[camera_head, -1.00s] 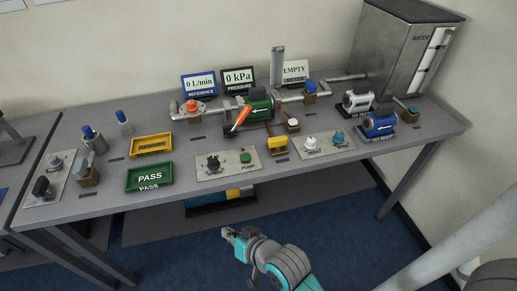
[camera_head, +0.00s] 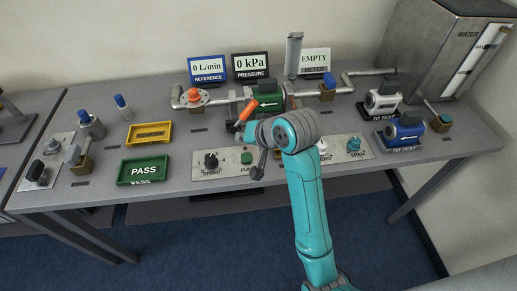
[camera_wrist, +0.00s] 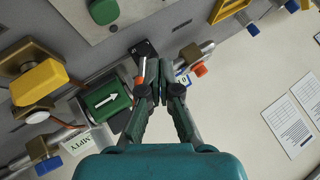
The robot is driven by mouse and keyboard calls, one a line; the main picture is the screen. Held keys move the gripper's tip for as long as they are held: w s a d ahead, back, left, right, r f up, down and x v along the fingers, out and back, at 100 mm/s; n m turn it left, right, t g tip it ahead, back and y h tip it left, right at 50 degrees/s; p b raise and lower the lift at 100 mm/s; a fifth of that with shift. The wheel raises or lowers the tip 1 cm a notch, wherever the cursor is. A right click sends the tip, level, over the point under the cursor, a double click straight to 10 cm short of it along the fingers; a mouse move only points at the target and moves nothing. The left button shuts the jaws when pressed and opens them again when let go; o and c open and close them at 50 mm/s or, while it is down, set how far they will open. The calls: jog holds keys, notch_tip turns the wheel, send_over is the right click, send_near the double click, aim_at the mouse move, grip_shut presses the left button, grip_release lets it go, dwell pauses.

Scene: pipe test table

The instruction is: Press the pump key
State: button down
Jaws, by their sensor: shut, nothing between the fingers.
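The pump key, a green button (camera_head: 247,158), is on the light panel (camera_head: 207,174) at the table's front, left of my arm. The panel's PUMP label is partly covered by my arm. The key also shows at the top of the wrist view (camera_wrist: 103,11). My gripper (camera_head: 241,128) is shut and empty, over the table beyond the key and near the orange handle (camera_head: 248,109). In the wrist view its closed fingertips (camera_wrist: 162,68) are apart from the key in the picture. My wrist hides part of the pipework.
A black knob (camera_head: 211,161) is on the same panel, left of the key. The green pump (camera_head: 268,102) and pipes stand behind. A teal knob (camera_head: 353,144) is to the right. The green PASS tray (camera_head: 144,183) is to the left. The wrist view shows a yellow valve handle (camera_wrist: 38,82).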

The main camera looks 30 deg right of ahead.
aim_at(248, 158)
jog(key=shift+w+d+r, duration=0.4)
jog(key=shift+d+r, duration=0.35)
jog(key=shift+d, duration=0.05)
jog(key=shift+f, duration=0.15)
jog(key=shift+f, duration=4.25)
jog(key=shift+f, duration=0.1)
jog(key=shift+f, duration=0.35)
jog(key=shift+f, duration=0.4)
jog(key=shift+r, duration=0.85)
